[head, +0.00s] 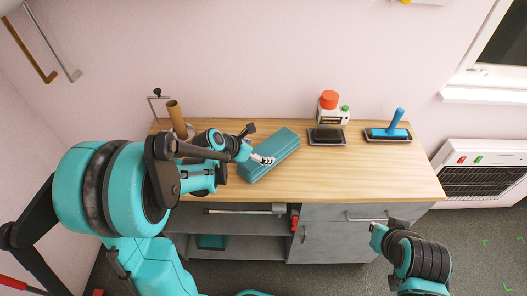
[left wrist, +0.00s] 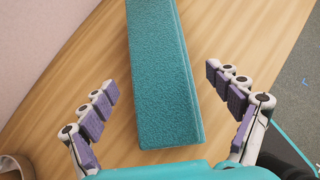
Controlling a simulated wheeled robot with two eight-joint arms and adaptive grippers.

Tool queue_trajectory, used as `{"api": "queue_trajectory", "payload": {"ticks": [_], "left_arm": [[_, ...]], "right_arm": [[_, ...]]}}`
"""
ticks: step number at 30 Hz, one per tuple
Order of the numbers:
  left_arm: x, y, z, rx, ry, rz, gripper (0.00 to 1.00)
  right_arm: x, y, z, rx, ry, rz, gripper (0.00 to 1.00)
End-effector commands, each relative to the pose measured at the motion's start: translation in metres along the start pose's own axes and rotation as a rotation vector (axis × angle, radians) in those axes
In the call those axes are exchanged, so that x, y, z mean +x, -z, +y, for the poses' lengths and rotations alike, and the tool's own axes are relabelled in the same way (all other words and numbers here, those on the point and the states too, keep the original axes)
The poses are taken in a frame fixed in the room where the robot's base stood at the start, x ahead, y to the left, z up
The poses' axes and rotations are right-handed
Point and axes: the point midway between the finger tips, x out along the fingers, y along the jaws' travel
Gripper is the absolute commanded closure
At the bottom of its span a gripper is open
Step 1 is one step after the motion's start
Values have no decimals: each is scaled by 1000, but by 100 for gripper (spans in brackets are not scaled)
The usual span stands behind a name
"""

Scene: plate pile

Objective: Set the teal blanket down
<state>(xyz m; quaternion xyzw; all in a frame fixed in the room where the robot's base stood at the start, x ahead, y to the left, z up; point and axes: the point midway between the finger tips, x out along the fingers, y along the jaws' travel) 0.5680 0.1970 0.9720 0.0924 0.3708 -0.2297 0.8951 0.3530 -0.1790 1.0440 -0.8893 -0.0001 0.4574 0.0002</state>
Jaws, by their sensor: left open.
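The teal blanket (head: 275,151) is a folded, long block lying flat on the wooden top of the cabinet (head: 330,180). In the left wrist view the blanket (left wrist: 163,70) runs up the picture between my spread fingers, with wood visible on both sides. My left gripper (head: 262,159) is open at the blanket's near left part. In the left wrist view its two fingers (left wrist: 160,85) stand apart from the blanket's sides. My right arm's end (head: 385,236) is low in front of the cabinet, away from the blanket; its finger state is unclear.
A brown tube (head: 175,114) stands at the back left. A device with a red top (head: 329,99), a dark tray (head: 326,136) and a blue-handled tool (head: 394,122) stand at the back right. The front right of the wooden top is clear.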

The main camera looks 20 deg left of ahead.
Motion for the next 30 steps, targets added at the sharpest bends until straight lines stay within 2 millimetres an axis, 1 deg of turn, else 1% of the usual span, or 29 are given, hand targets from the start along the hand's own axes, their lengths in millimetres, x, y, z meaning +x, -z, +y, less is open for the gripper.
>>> {"api": "queue_trajectory", "payload": {"ticks": [1, 3, 8, 12, 15, 18, 23, 24, 26, 27, 29, 30], "left_arm": [[8, 1, 0, 2, 1, 0, 10], [16, 1, -1, 5, 1, 1, 10], [30, -2, 0, 5, 1, 1, 10], [52, -7, 2, 8, 1, 1, 10], [66, -7, 2, 7, 0, 2, 10], [70, -8, 2, 7, 0, 2, 10], [69, -8, 2, 7, 0, 2, 10], [69, -8, 2, 7, 0, 2, 21], [69, -8, 2, 7, -1, 2, 37], [69, -8, 2, 7, -1, 2, 47], [69, -8, 2, 7, -1, 2, 63], [69, -8, 2, 7, -1, 2, 74]], "right_arm": [[4, -3, 0, 0, 0, 0, 100], [6, -4, 0, 0, 0, 0, 100], [10, -7, 0, 0, 0, 0, 100], [19, -13, 0, 0, 0, 0, 100], [22, -16, 0, 0, 0, 0, 100], [23, -16, 0, 0, 0, 0, 100], [22, -16, 0, 0, 0, 0, 100], [22, -16, 0, 0, 0, 0, 100], [22, -16, 0, 0, 0, 0, 100], [22, -16, 0, 0, 0, 0, 100], [22, -16, 0, 0, 0, 0, 100], [22, -16, 0, 0, 0, 0, 100]]}}
